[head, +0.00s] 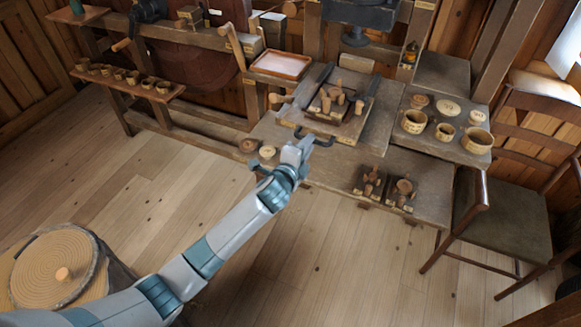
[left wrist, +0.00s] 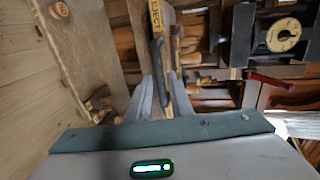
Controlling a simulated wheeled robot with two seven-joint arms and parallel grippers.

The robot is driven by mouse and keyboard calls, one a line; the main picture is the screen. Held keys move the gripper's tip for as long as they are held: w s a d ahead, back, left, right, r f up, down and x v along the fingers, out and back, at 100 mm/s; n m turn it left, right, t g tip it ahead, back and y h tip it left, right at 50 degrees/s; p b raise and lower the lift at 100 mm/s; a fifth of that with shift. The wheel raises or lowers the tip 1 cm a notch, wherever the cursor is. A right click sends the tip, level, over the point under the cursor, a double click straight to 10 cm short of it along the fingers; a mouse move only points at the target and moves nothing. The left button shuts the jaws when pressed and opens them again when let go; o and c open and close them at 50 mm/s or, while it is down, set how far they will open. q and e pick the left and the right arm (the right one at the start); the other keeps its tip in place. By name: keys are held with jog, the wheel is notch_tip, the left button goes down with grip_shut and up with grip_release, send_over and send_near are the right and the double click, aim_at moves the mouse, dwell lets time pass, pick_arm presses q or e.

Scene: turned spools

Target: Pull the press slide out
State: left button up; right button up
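The press slide (head: 350,128) is a wooden board on the bench with a dark bar handle (head: 325,138) at its front edge. Wooden pegs and blocks (head: 336,100) stand on it. My left gripper (head: 303,147) is at this handle. In the left wrist view its two grey fingers (left wrist: 162,90) stand on either side of the dark handle (left wrist: 158,62), with a small gap seeming to show between them. The slide's edge with a yellow "EJECT" label (left wrist: 155,16) is just beyond. Whether the fingers touch the handle is hard to see. My right gripper is not in view.
Two peg blocks (head: 370,182) sit on the lower shelf to the right. Cups (head: 414,121) and discs stand on the right shelf. A pink-lined tray (head: 281,64) is behind left. A chair (head: 505,200) is at right.

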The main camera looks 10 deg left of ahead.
pick_arm(q)
jog(key=b+v, duration=0.3)
jog(key=v, duration=1.3)
jog(key=shift+s, duration=0.35)
jog(key=shift+a, duration=0.15)
